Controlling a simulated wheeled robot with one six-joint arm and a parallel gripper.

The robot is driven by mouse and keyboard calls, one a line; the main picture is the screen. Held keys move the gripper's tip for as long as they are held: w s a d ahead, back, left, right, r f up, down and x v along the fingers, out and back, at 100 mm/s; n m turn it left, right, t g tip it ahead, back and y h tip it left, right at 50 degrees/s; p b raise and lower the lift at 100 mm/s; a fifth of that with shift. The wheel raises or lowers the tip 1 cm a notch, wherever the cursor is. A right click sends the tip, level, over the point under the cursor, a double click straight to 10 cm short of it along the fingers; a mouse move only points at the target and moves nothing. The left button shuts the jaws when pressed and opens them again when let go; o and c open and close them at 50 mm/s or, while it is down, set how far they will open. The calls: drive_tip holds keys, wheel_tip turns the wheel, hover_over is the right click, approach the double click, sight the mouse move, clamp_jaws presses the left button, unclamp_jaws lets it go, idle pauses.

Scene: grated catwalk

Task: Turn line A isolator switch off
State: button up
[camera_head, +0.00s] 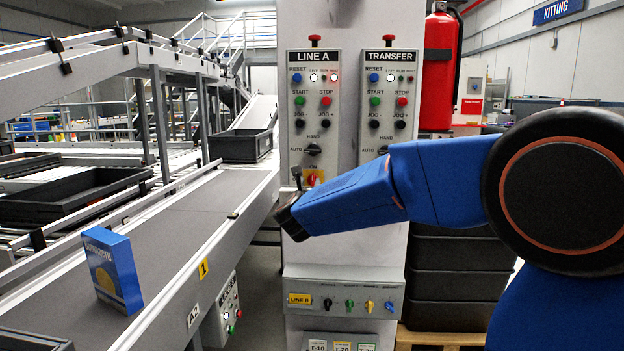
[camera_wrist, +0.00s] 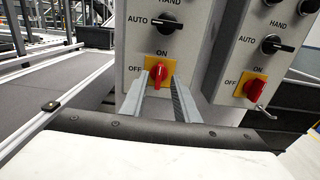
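The line A isolator (camera_wrist: 158,72) is a red knob on a yellow plate, with ON above it and OFF to its left. Its handle looks roughly upright, towards ON. In the head view the isolator (camera_head: 312,177) is partly hidden by my gripper, low on the LINE A panel (camera_head: 314,57). My gripper (camera_wrist: 158,82) is open, its two fingers on either side of the red knob in the wrist view. I cannot tell whether they touch it. In the head view my gripper (camera_head: 297,182) is just in front of the panel's lower edge.
The TRANSFER panel (camera_head: 388,57) stands to the right, with its own red isolator (camera_wrist: 256,88) and a small metal hook beside it. A conveyor (camera_head: 190,225) with a blue box (camera_head: 112,270) runs to the left. A LINE B switch panel (camera_head: 343,292) is below.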

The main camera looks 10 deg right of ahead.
sight(312, 177)
drive_tip(key=x, duration=0.7)
drive_tip(key=shift+w+d, duration=0.15)
drive_tip(key=shift+w, duration=0.2)
drive_tip(key=shift+c, duration=0.7)
clamp_jaws()
